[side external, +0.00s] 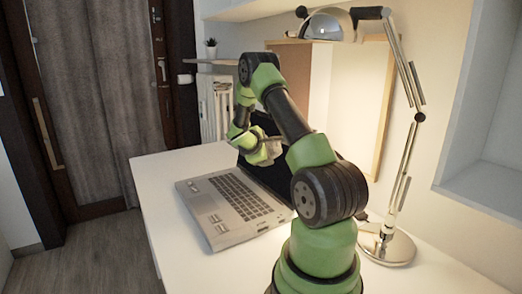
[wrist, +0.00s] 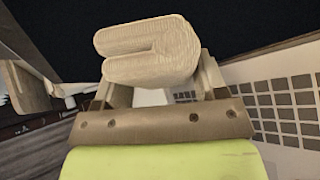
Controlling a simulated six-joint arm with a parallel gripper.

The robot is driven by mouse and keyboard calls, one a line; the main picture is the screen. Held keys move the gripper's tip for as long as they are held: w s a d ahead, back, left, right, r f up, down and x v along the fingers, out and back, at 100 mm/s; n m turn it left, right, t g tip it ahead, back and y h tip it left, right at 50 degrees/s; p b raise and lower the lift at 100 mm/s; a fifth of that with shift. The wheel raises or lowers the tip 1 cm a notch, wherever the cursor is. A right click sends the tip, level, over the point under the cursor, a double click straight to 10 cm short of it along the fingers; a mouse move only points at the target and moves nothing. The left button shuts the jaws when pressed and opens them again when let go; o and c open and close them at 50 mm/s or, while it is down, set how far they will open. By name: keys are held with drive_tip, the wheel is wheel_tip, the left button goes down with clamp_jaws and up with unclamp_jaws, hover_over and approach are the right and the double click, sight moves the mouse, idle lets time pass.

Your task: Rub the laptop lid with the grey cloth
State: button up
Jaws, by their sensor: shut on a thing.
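The laptop (side external: 232,200) stands open on the white desk, its keyboard facing up. Its dark lid (side external: 272,180) is raised at the back and partly hidden behind my arm. My gripper (side external: 264,152) is in front of the lid, above the rear of the keyboard. In the wrist view my gripper is shut on the folded grey cloth (wrist: 150,48), which looks beige-grey and sticks out beyond the fingers. A dark surface fills the view behind the cloth, and keyboard keys (wrist: 285,100) show at the right. I cannot tell whether the cloth touches the lid.
A desk lamp (side external: 390,245) with a round metal base stands on the right, its head above my arm. A framed board (side external: 350,100) leans at the wall behind. The desk front left of the laptop is clear.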

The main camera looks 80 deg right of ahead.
drive_tip(key=shift+s+a, duration=0.55)
drive_tip(key=shift+s, duration=0.1)
drive_tip(key=shift+d, duration=0.1)
drive_tip(key=shift+w+d, duration=1.3)
drive_tip(key=shift+w, duration=0.2)
drive_tip(key=shift+w+a+r, duration=0.25)
drive_tip(key=shift+w+a, duration=0.45)
drive_tip(key=shift+w+a+r, duration=0.25)
drive_tip(key=shift+w+a, duration=0.4)
drive_tip(key=shift+w+a+r, duration=0.25)
drive_tip(key=shift+w+a, duration=0.45)
drive_tip(key=shift+w+a+r, duration=0.2)
drive_tip(key=shift+w+a, duration=0.3)
drive_tip(key=shift+a, duration=0.05)
drive_tip(key=shift+w+a+r, duration=0.15)
drive_tip(key=shift+w+a, duration=0.35)
